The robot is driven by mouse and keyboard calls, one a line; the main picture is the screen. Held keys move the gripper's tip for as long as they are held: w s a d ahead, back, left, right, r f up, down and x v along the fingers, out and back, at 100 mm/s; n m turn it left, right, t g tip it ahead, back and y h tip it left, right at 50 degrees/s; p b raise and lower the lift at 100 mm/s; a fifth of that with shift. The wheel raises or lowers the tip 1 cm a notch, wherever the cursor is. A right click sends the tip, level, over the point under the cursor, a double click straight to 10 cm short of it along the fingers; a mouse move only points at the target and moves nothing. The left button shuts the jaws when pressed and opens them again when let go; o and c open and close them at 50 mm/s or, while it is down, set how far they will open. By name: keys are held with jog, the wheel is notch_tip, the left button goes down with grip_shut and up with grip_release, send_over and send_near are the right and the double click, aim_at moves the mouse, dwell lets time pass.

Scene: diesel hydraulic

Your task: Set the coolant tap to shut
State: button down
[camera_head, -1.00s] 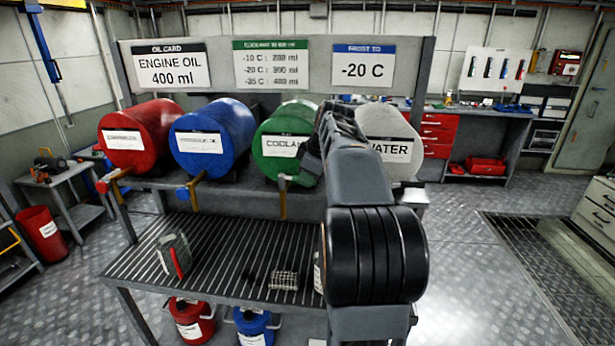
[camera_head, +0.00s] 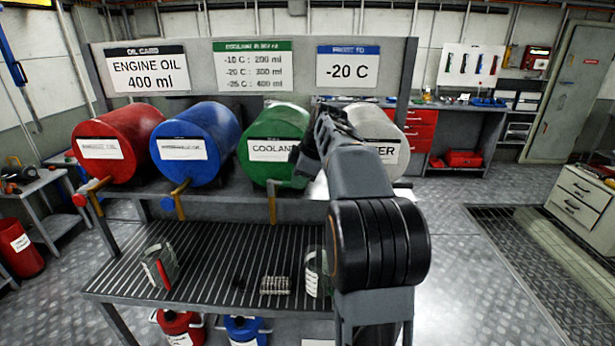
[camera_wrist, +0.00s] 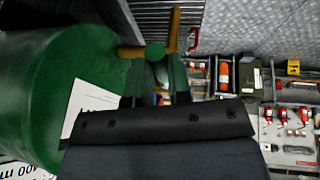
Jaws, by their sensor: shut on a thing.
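The coolant drum (camera_head: 258,130) is green and lies on the rack, third from the left. Its tap (camera_head: 272,203) hangs at the drum's front with a tan part pointing down. In the wrist view the coolant tap's green knob (camera_wrist: 155,53) shows at the fingertips, beside its tan part (camera_wrist: 173,32). My gripper (camera_head: 300,160) is at the lower right front of the coolant drum, close to the tap. It also shows in the wrist view (camera_wrist: 158,75), shut on the tap's green-ended handle. The exact contact is partly hidden by the gripper body.
Red (camera_head: 118,145), blue (camera_head: 195,145) and grey water (camera_head: 392,150) drums lie beside it. The red and blue taps stick out at the left. A slatted shelf (camera_head: 215,240) below holds jugs. Open floor (camera_head: 470,270) lies to the right.

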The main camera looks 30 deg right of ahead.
jog(key=c, duration=1.1)
grip_release()
jog(key=shift+w, duration=0.1)
jog(key=shift+o, duration=0.2)
jog(key=p+v, duration=0.1)
jog(key=v, duration=1.3)
jog(key=shift+p, duration=0.35)
jog(key=shift+f, duration=0.1)
